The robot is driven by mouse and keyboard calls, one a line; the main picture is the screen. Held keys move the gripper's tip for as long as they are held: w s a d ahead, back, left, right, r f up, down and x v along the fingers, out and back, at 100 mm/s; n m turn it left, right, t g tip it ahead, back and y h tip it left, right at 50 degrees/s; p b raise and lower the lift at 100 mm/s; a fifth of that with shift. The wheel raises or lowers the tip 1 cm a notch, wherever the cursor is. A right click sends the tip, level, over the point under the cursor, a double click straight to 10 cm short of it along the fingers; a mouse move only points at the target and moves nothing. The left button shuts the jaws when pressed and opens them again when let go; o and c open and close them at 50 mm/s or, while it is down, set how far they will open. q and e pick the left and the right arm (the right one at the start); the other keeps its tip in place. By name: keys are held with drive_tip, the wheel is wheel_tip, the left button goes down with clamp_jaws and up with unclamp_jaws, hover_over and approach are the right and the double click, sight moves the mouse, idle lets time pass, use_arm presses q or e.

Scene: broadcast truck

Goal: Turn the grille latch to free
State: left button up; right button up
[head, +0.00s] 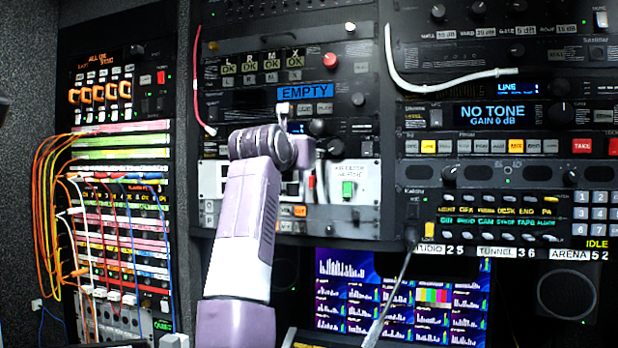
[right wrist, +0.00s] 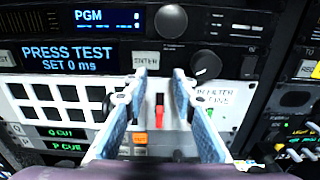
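A white panel (head: 365,215) with dark square openings is in the middle rack; it also shows in the right wrist view (right wrist: 185,150). A small red lever (right wrist: 158,117) stands upright in a dark slot on it and looks like the latch; its red also shows in the head view (head: 311,181). My right gripper (right wrist: 160,78) is open, with one finger on each side of the lever. I see gaps between the lever and both fingers. My left gripper is not in view.
A green switch (head: 348,188) sits on the panel right of the lever. A dark knob (right wrist: 207,66) and a PRESS TEST display (right wrist: 70,57) are just above. Orange patch cables (head: 45,205) loop at left.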

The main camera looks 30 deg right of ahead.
wheel_tip(320, 180, up, 4)
drive_tip(key=shift+f, duration=0.1)
idle(0.7)
